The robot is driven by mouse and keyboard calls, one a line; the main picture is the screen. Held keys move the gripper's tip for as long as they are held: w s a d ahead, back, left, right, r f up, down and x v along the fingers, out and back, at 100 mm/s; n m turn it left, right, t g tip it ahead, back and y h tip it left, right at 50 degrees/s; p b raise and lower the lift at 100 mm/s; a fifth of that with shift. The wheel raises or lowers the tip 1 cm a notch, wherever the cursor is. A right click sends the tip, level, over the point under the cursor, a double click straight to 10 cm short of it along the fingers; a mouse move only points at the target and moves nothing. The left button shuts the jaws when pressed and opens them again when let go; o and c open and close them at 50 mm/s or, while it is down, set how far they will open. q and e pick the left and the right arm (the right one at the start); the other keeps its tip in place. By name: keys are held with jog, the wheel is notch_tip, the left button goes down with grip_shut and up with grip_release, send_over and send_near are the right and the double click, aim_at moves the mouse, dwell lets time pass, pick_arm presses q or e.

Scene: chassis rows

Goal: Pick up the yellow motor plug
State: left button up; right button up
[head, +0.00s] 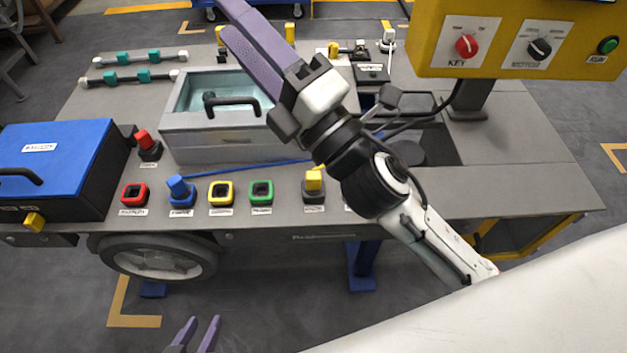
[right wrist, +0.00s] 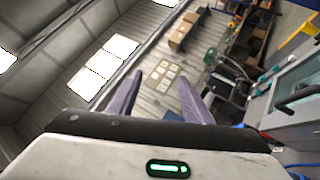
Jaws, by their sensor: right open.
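A yellow plug (head: 314,180) stands in a dark base at the front edge of the bench, just left of my right arm; its label is too small to read. Other yellow plugs (head: 290,33) stand at the back of the bench. My right gripper (head: 231,18) is open and empty, raised above the bench and pointing up and left; its two fingers also show in the right wrist view (right wrist: 160,100). My left gripper (head: 200,327) shows only its two spread fingertips at the bottom of the head view, below the bench and away from the plugs.
A red socket (head: 134,194), a blue plug (head: 179,187), a yellow socket (head: 221,193) and a green socket (head: 262,192) line the front. A blue-lidded box (head: 60,150) stands left, a glass-topped box (head: 215,135) behind, a yellow control panel (head: 515,60) at right.

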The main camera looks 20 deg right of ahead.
jog(key=s+a+r+n+g+y, duration=0.2)
jog(key=s+a+n+g+y, duration=0.3)
jog(key=n, duration=0.5)
jog(key=s+a+r+n+g+y, duration=0.1)
jog(key=s+a+n+g+y, duration=0.2)
jog(key=a+n+g+y, duration=0.45)
jog(key=s+a+f+n+g+h, duration=0.35)
jog(key=n+g, duration=0.35)
jog(key=n, duration=0.4)
jog(key=n+h, duration=1.4)
jog(key=h, duration=0.7)
send_near(314, 175)
jog(key=shift+t, duration=0.25)
jog(key=f, duration=0.2)
jog(key=d+f, duration=0.1)
jog(key=f, duration=0.1)
jog(key=shift+f, duration=0.35)
jog(key=f, duration=0.3)
jog(key=w+f, duration=0.1)
jog(key=f, duration=0.1)
jog(key=shift+a+f, duration=0.3)
